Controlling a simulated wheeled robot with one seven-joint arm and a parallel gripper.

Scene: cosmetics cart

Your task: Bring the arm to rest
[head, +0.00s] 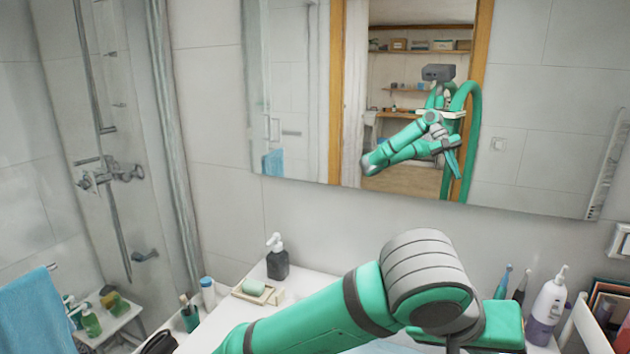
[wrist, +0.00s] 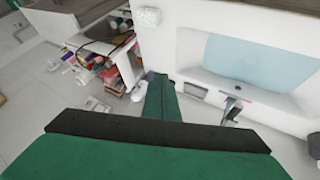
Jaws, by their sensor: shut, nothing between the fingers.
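My green arm (head: 320,310) reaches across the lower part of the head view, over the white counter, and bends at a grey-banded joint. My gripper is not clearly visible there; its end is hidden or out of frame. In the wrist view my gripper (wrist: 161,98) shows as green fingers beyond a dark bar. The fingers are together, with nothing seen between them. The mirror (head: 400,185) reflects my arm folded in front of my body.
A black pump bottle (head: 278,260) and a soap dish (head: 245,297) stand on the counter left of my arm. In the wrist view, a basin (wrist: 270,90) with a tap (wrist: 232,106) lies right of the fingers.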

